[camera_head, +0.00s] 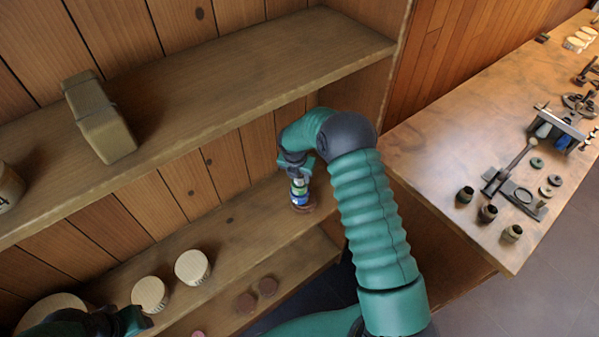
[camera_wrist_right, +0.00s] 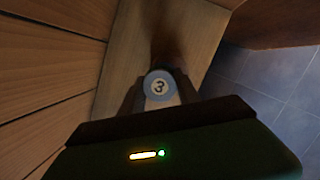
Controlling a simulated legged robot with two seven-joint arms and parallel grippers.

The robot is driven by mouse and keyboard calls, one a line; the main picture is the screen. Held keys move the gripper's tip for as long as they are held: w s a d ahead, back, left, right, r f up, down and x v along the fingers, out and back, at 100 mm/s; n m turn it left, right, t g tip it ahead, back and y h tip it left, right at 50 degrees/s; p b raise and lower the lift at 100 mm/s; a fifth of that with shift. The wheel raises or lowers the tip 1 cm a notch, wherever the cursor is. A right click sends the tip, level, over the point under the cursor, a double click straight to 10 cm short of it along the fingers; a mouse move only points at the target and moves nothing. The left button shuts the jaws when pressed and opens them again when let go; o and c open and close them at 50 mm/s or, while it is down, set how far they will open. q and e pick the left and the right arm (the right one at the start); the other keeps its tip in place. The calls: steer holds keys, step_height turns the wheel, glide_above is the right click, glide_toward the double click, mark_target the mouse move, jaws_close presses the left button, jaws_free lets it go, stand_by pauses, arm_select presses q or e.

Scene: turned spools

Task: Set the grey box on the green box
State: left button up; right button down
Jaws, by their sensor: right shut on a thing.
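A dull grey-olive box (camera_head: 98,118) sits on the upper shelf at the left in the head view. I cannot tell whether it is the grey or the green one, and no second box is clear. My right gripper (camera_head: 299,178) is at the lower shelf, shut on a small spool (camera_head: 300,197) with white, blue and dark red bands. In the right wrist view, the spool's round top (camera_wrist_right: 159,86) shows a 3 between my fingers. My left gripper (camera_head: 132,320) is at the bottom left, and its jaws are not clear.
Pale round wooden spools (camera_head: 192,267) stand on the lower shelf (camera_head: 235,235) at the left. The upper shelf (camera_head: 250,75) is bare right of the box. A workbench (camera_head: 430,140) with metal parts and dark cups stands at the right.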

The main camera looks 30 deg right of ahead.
steer(key=shift+s+a, duration=0.1)
steer(key=shift+f, duration=0.15)
steer(key=c, duration=1.2)
jaws_free()
steer(key=shift+w, duration=0.2)
steer(key=o, duration=0.3)
steer(key=shift+f, duration=0.1)
steer(key=shift+s+r, duration=0.1)
steer(key=shift+r, duration=0.45)
steer(key=b+v, duration=0.1)
steer(key=v, duration=0.5)
steer(key=shift+b, duration=0.3)
steer(key=s+a+r+m+y, duration=0.1)
steer(key=s+a+r+m, duration=0.4)
steer(key=s+a+m, duration=0.6)
steer(key=s+a+r+m+t+y, duration=0.15)
steer(key=s+a+m, duration=0.35)
steer(key=s+m, duration=0.8)
steer(key=shift+w+d+f+m+g+b, duration=0.1)
steer(key=shift+f+m+b, duration=0.15)
steer(key=shift+f+b, duration=0.4)
steer(key=shift+w+d+f+m+g+b, duration=0.1)
steer(key=shift+w+f+m+g+b, duration=0.1)
steer(key=shift+f+b, duration=0.4)
steer(key=shift+w+d+f+m+g+b, duration=0.1)
steer(key=shift+f+m+b, duration=0.15)
steer(key=shift+f+b, duration=0.4)
